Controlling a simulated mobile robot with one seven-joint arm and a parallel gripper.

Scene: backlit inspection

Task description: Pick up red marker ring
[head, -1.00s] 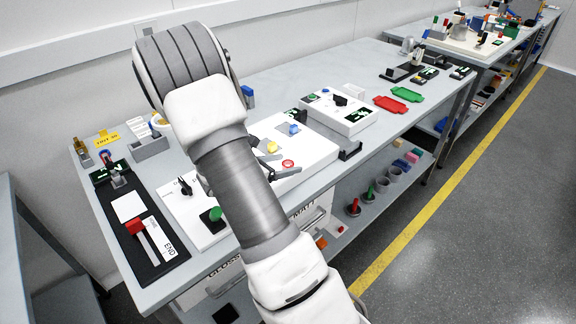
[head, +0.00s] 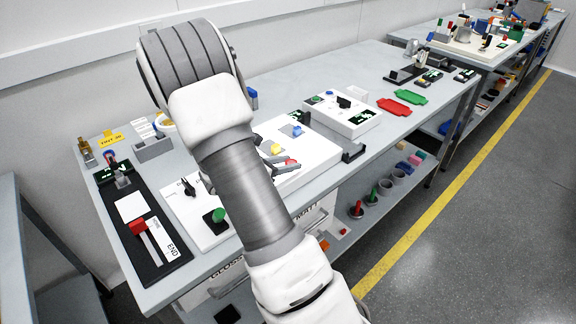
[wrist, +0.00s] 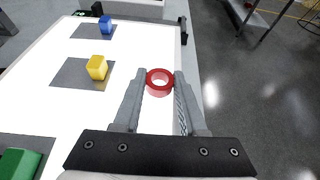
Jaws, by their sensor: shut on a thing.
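The red marker ring (wrist: 159,77) is between the fingertips of my gripper (wrist: 159,80) in the wrist view, with both fingers against its sides. A pinkish tint shows on the white panel just below it. I cannot tell whether the ring touches the panel or is slightly above it. In the head view the ring (head: 292,162) shows only in part, beside the grey fingers, near the right part of the white lit panel (head: 318,152). My arm hides much of the panel in that view.
A yellow block (wrist: 97,67) and a blue block (wrist: 105,25) sit on grey squares of the panel, left of the fingers. A green block (wrist: 18,165) is at the lower left. The panel's right edge is close to the ring, with floor beyond.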

